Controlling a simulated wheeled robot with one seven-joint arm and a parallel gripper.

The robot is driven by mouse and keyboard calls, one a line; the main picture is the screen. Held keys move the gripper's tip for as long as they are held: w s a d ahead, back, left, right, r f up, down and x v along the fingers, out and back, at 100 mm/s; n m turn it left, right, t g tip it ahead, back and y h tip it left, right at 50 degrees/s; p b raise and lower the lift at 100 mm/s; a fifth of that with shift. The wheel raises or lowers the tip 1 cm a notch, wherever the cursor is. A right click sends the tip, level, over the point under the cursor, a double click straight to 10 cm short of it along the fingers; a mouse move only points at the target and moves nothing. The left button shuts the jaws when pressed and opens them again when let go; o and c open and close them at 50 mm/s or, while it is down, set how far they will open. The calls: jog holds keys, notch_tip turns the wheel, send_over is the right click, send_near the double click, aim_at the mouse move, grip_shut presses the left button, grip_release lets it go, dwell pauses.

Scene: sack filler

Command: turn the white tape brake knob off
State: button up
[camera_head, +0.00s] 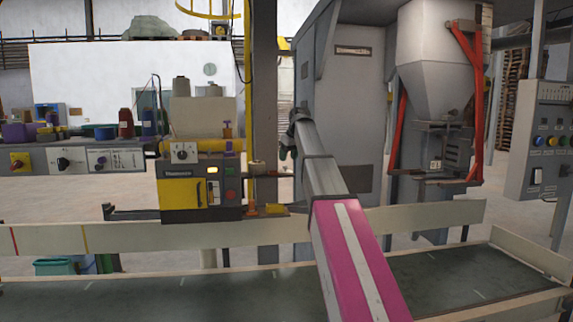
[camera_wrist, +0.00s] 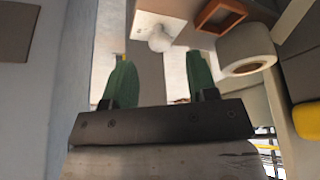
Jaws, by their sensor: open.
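A rounded white knob (camera_wrist: 160,40) on a pale square plate (camera_wrist: 150,22) shows at the top of the wrist view, next to a white tape roll (camera_wrist: 246,48). My gripper (camera_wrist: 158,72) is open, with its two green fingers apart and nothing seen between them. The knob appears beyond the fingertips, roughly between them in the picture; the distance is unclear. In the head view my gripper (camera_head: 288,148) is small, right of the yellow and black machine (camera_head: 185,192).
An orange square frame (camera_wrist: 220,15) is beside the tape roll. A grey post (camera_head: 263,80) stands behind the machine and a grey cabinet (camera_head: 345,110) to its right. A conveyor (camera_head: 190,295) runs in front. A knob panel (camera_head: 80,160) is at left.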

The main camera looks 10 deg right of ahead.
aim_at(287, 166)
jog(key=shift+x, duration=1.85)
jog(key=c, duration=0.9)
jog(key=shift+c, duration=0.2)
jog(key=n, duration=0.2)
jog(key=n+g+y, duration=0.1)
jog(key=n, duration=0.2)
jog(key=shift+w+d+n+y, duration=0.2)
jog(key=shift+n+y, duration=0.1)
jog(key=n+g, duration=0.1)
jog(key=n, duration=0.2)
jog(key=n+g, duration=0.1)
jog(key=n, duration=0.2)
jog(key=shift+w+g+y, duration=0.15)
jog(key=shift+g+y, duration=0.25)
jog(key=shift+n, duration=0.3)
